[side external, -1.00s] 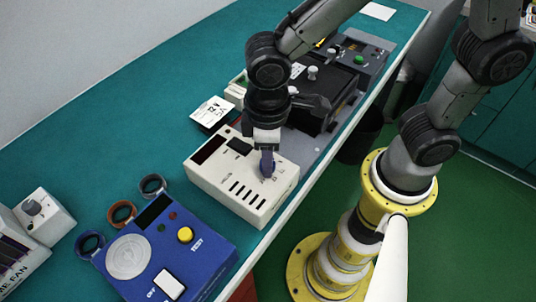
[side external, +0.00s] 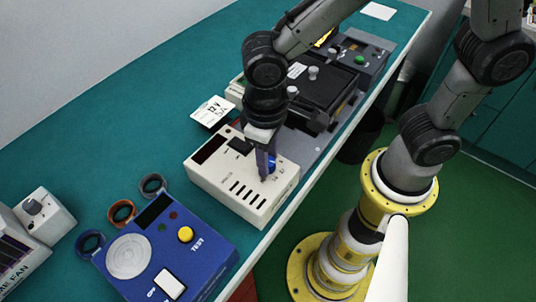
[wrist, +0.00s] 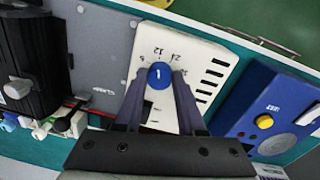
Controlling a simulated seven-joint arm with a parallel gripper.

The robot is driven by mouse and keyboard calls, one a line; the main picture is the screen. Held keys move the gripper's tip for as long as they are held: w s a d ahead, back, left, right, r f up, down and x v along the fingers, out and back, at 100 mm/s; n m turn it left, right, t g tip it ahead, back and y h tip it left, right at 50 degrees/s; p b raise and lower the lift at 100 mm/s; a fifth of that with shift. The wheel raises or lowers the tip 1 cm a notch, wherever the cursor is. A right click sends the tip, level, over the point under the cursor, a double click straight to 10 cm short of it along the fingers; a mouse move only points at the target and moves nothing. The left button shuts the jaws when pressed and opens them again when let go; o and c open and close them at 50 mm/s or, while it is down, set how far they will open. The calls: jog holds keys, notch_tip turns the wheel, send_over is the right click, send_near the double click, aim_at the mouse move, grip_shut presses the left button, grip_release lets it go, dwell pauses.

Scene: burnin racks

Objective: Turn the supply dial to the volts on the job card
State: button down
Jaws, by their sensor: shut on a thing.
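The cream supply box (side external: 205,176) sits on the teal bench with a dark display and vent slots. Its round blue dial (side external: 272,161) also shows in the wrist view (wrist: 159,74), with a white pointer line and printed numbers around it; "12" and "24" seem to be among them. My gripper (wrist: 160,78) is shut on the dial, one finger on each side. In the side view my gripper (side external: 267,166) points down at the box and partly hides the dial. The white job card (side external: 212,112) lies behind the box and appears to read 12 V. The display shows no readable digits.
A blue tester (side external: 205,260) with a yellow button and white switch stands beside the supply box. Several coloured rings (side external: 122,213) lie behind it. A black fixture (side external: 325,85) on a grey plate stands on the box's other side.

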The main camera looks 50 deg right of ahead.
jog(key=c, duration=0.5)
grip_release()
jog(key=r, duration=1.4)
jog(key=shift+a, duration=0.35)
